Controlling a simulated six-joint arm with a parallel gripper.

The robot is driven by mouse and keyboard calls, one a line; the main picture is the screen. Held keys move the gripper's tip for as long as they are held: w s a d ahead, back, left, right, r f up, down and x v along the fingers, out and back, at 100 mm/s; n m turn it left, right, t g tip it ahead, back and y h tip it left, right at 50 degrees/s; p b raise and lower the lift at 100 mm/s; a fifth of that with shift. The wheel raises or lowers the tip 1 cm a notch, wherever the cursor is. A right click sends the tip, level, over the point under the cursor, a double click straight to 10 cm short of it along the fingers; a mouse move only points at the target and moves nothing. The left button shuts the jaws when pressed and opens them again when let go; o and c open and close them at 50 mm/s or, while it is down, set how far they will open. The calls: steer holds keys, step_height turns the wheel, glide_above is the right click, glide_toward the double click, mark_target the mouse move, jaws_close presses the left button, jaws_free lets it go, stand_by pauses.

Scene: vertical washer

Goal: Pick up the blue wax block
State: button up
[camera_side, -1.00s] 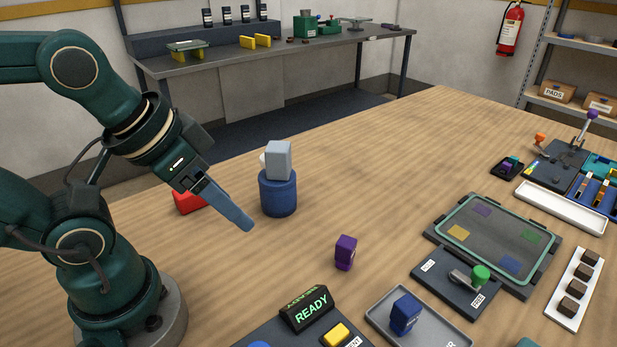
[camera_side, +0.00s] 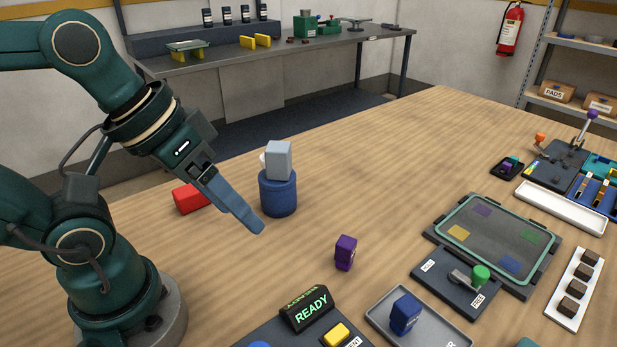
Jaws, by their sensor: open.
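A dark blue block (camera_side: 405,313) with small pale lettering stands upright on a grey tray (camera_side: 448,327) at the bottom of the side view, right of the READY display. My gripper (camera_side: 252,227) hangs above the wooden table, well to the left of and behind the blue block. Its two long blue-grey fingers point down and to the right, and they are open and empty. The fingers overlap in this view, so the gap between them is hard to see.
A purple block (camera_side: 345,252) stands between my gripper and the tray. A blue cylinder (camera_side: 278,195) bears a grey block (camera_side: 279,160). A red block (camera_side: 189,199) lies behind my gripper. A READY display (camera_side: 307,309) stands in front. A framed panel (camera_side: 498,237) is at right.

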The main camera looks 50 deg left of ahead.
steer(key=w+d+n+g+h, duration=0.6)
steer(key=w+d+n+h, duration=0.2)
steer(key=w+d, duration=0.1)
steer(key=w+d+f+n+h, duration=0.1)
steer(key=w+f+n+h, duration=0.2)
steer(key=w+n, duration=0.1)
steer(key=n+h, duration=0.1)
steer(key=n, duration=0.2)
glide_toward(414, 318)
steer(key=shift+a+r+g, duration=0.3)
steer(key=shift+a, duration=0.15)
steer(key=shift+d+f, duration=0.2)
steer(key=x, duration=0.6)
steer(key=shift+w+x, duration=0.15)
steer(key=shift+x, duration=1.25)
steer(key=shift+w+x, duration=0.15)
steer(key=shift+x, duration=1.25)
jaws_close()
